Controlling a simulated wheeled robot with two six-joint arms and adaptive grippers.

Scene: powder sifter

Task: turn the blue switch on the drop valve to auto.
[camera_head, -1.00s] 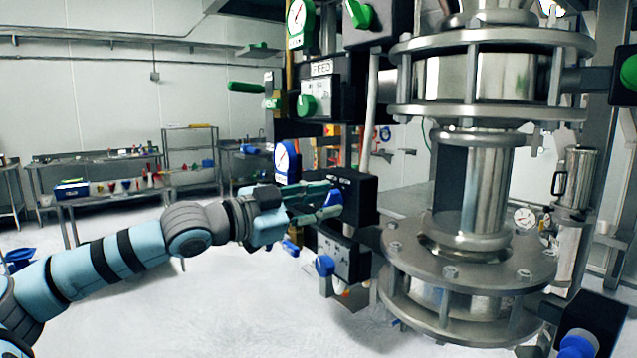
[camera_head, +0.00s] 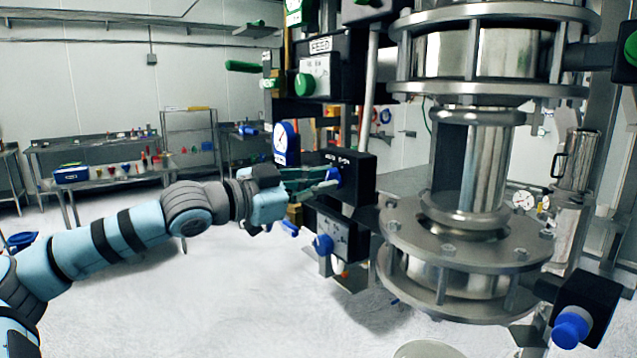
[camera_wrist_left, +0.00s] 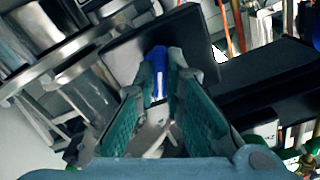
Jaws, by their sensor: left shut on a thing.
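The blue switch (camera_head: 334,174) is on the front face of a black valve box (camera_head: 361,181), left of the large steel vessel. My left gripper (camera_head: 328,180) reaches it from the left, with its green-padded fingers shut on the switch. In the left wrist view the blue switch (camera_wrist_left: 158,62) stands between the two fingertips (camera_wrist_left: 160,78), in front of the dark box. The fingers partly hide the switch and its dial markings, so I cannot read its setting. My right gripper is not in view.
A lower box with a blue knob (camera_head: 323,243) sits just below. A blue-rimmed gauge (camera_head: 286,141) and a FEED box with a green knob (camera_head: 305,84) are above. The steel vessel (camera_head: 470,235) stands close to the right.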

